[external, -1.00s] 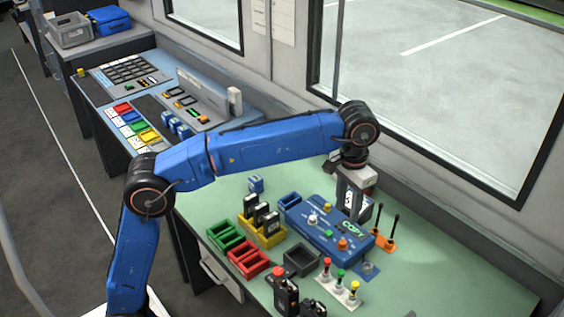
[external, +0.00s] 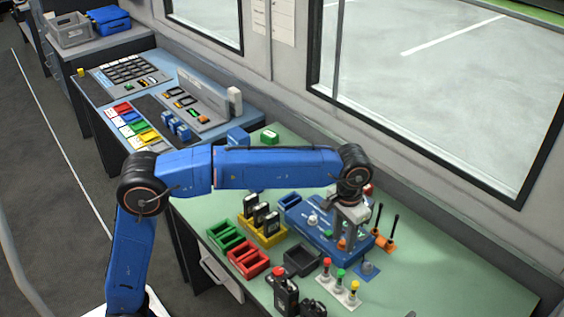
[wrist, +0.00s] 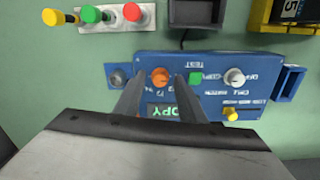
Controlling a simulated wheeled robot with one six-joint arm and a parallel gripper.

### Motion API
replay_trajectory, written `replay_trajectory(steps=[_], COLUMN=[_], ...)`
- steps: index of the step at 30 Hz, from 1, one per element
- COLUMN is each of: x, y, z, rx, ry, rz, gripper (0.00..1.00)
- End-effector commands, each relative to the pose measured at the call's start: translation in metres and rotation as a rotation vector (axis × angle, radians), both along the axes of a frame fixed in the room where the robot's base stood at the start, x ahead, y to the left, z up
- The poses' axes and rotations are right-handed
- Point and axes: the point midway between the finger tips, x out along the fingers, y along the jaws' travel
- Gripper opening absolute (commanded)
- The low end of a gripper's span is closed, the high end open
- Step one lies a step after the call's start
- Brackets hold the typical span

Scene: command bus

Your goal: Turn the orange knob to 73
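The orange knob (wrist: 160,77) sits on the blue panel (wrist: 256,67), between a grey round part and a green button (wrist: 196,77). In the external view the orange knob (external: 342,244) shows low between my fingers. My gripper (wrist: 159,84) is open, with one fingertip on each side of the knob. I cannot tell whether the fingers touch it or are still above it. In the external view my gripper (external: 348,237) points down over the panel. The small numbers beside the knob are too blurred to read, and part of the COPY display (wrist: 168,111) is covered.
Yellow, green and red plungers (wrist: 92,14) stand nearby on a white strip. Red (external: 249,258) and green bins and an orange holder (external: 388,243) stand around the panel. The right bench end is clear.

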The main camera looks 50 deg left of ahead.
Motion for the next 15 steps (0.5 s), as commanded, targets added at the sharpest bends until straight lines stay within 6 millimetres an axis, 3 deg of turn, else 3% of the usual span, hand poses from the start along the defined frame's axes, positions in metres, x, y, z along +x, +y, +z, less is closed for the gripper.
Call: replay_trajectory(steps=[4, 8, 9, 15], x=[0.0, 0.0001, 0.0001, 0.0001], y=[-0.0001, 0.0, 0.0, -0.0001], z=[0.0002, 0.0002, 0.0003, 0.0003], rx=[0.0, 0.0, 0.0, 0.0], ry=[0.0, 0.0, 0.0, 0.0], rz=[0.0, 0.0, 0.0, -0.006], gripper=[0.34, 0.03, 0.0, 0.0])
